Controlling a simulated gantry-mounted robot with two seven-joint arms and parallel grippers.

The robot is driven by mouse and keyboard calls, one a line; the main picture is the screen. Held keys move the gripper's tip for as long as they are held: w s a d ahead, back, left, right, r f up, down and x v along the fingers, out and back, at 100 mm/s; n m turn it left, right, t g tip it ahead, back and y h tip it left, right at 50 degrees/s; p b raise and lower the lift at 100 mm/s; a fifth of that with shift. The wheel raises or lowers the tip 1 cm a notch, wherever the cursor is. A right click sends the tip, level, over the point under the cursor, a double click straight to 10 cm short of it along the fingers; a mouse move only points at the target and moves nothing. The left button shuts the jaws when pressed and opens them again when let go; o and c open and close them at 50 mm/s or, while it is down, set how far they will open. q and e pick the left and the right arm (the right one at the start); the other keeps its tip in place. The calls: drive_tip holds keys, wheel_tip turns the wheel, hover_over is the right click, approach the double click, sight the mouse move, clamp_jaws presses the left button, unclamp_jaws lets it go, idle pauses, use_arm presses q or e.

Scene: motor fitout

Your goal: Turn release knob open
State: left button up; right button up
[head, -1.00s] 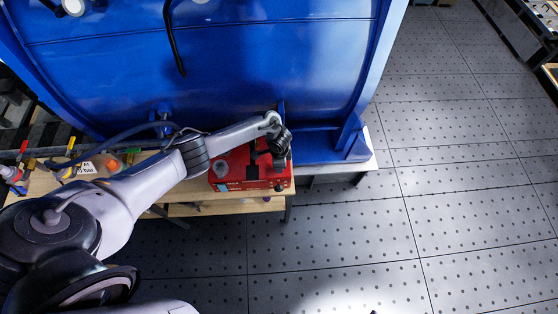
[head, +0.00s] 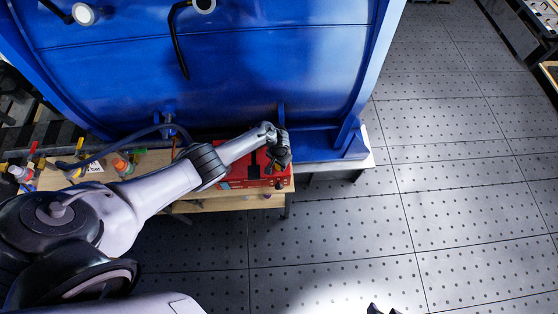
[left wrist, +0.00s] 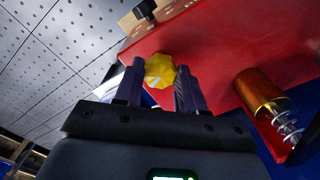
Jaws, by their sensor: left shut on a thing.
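A red box (head: 238,182) sits at the right end of the wooden bench, in front of the blue tank. A yellow scalloped knob (left wrist: 159,70) is on the red box in the left wrist view. My left gripper (left wrist: 155,85) is shut on this knob, with a dark finger on each side of it. In the head view my left gripper (head: 279,163) is over the right part of the box, and the knob is hidden there. Two dark tips, likely of my right gripper (head: 383,309), just show at the bottom edge; their opening is unclear.
A copper-coloured cylinder with a spring (left wrist: 268,108) and a black knob (left wrist: 144,10) stand close by on the box. The blue tank (head: 220,75) rises behind the box. Valves and hoses (head: 122,164) crowd the bench's left. The floor to the right is clear.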

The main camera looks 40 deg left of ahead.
use_arm(q)
drive_tip(key=shift+r+n, duration=0.1)
drive_tip(key=shift+n, duration=0.5)
drive_tip(key=o, duration=1.1)
drive_tip(key=shift+c, duration=0.2)
wheel_tip(320, 180, up, 11)
drive_tip(key=p, duration=0.5)
